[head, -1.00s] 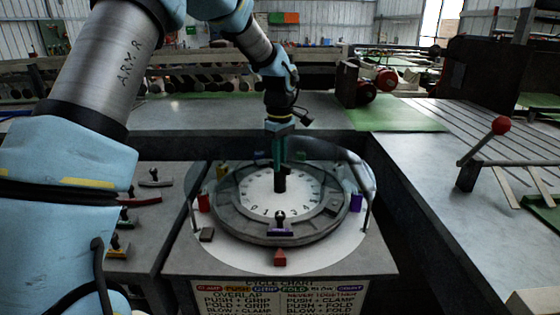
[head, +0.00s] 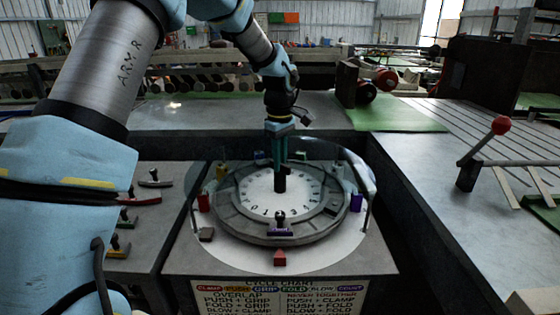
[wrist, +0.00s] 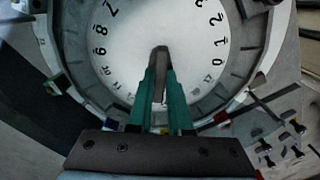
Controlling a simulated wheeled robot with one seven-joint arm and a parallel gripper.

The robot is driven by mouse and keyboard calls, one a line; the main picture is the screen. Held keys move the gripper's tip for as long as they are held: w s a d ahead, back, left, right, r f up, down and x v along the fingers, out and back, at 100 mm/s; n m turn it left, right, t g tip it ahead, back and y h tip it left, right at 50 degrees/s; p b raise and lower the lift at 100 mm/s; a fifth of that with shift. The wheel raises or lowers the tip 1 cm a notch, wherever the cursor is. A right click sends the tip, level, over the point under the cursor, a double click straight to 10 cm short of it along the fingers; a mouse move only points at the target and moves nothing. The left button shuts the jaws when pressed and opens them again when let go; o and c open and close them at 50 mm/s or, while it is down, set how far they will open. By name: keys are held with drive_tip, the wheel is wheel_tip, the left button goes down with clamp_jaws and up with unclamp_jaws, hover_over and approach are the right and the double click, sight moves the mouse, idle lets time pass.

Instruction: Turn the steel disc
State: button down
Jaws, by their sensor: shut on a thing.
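The steel disc (head: 240,216) is a round grey disc with a pale numbered dial (head: 258,194), lying flat on the stand. A dark upright post (head: 280,183) rises from the middle of the dial. My gripper (head: 280,163) points straight down over the disc's centre, its green fingers shut on the top of the post. In the wrist view the fingers (wrist: 161,82) close around the grey post (wrist: 160,58), with the dial numbers (wrist: 220,42) around them. The fingers hide part of the dial there.
Small clamps (head: 120,246) lie left.

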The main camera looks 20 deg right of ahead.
drive_tip(key=shift+m, duration=3.6)
drive_tip(key=shift+m+p, duration=0.5)
drive_tip(key=shift+m, duration=2.8)
drive_tip(key=shift+m+p, duration=0.65)
drive_tip(key=shift+m, duration=2.95)
drive_tip(key=shift+m+p, duration=0.7)
drive_tip(key=shift+m, duration=2.7)
